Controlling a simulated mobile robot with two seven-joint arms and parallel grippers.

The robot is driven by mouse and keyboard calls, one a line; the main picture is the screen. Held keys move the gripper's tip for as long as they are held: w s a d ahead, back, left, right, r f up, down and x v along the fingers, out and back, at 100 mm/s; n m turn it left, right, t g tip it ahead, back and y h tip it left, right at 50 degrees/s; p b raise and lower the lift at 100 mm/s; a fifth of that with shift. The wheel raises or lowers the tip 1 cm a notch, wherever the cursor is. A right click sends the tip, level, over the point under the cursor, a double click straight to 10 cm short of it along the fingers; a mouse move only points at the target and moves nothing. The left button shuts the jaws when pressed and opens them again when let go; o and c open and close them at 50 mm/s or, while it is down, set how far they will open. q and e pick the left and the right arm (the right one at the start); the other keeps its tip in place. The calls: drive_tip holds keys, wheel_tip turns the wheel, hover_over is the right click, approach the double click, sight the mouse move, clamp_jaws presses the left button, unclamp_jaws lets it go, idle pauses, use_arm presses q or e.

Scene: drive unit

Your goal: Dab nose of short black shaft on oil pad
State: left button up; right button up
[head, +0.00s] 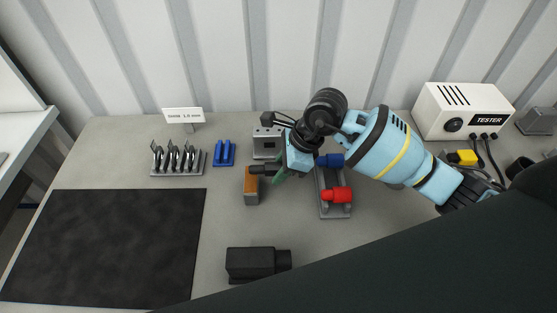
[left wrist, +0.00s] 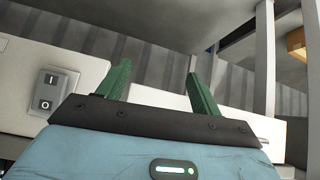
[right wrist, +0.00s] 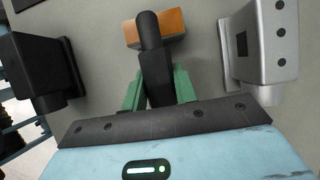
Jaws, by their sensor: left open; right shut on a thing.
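My right gripper (head: 280,175) is shut on the short black shaft (head: 262,169), which sticks out to the left over the oil pad (head: 251,190), an orange-brown block. In the right wrist view the shaft (right wrist: 153,60) lies between the green fingers (right wrist: 158,90), and its nose overlaps the orange-brown pad (right wrist: 170,27). I cannot tell whether the nose touches the pad or is just above it. My left gripper (left wrist: 160,82) is open and empty in the left wrist view, away from these objects; it does not show in the head view.
A grey metal block (head: 267,140) stands just behind the pad. A holder with a red clamp (head: 336,195) is to the right. A black housing (head: 252,263) sits in front. A blue cradle (head: 224,153), a clip rack (head: 178,172) and a bare black mat (head: 105,245) are left.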

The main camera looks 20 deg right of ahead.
use_arm(q)
drive_tip(key=shift+s+f, duration=0.2)
drive_tip(key=shift+f, duration=0.15)
use_arm(e)
drive_tip(key=shift+f, duration=0.45)
drive_tip(key=shift+f, duration=0.1)
drive_tip(key=shift+f, duration=0.15)
use_arm(q)
drive_tip(key=shift+s+f+b, duration=0.4)
drive_tip(key=shift+f+b, duration=0.05)
drive_tip(key=shift+f, duration=0.05)
use_arm(e)
drive_tip(key=shift+f, duration=0.75)
use_arm(q)
drive_tip(key=shift+w+r, duration=0.1)
use_arm(e)
drive_tip(key=shift+r, duration=0.1)
drive_tip(key=shift+r+p, duration=1.2)
drive_tip(key=shift+r, duration=1.35)
use_arm(q)
drive_tip(key=shift+t, duration=0.3)
drive_tip(key=w+r, duration=0.3)
drive_tip(key=shift+r, duration=0.3)
drive_tip(key=shift+s, duration=0.1)
use_arm(e)
drive_tip(key=shift+f, duration=0.15)
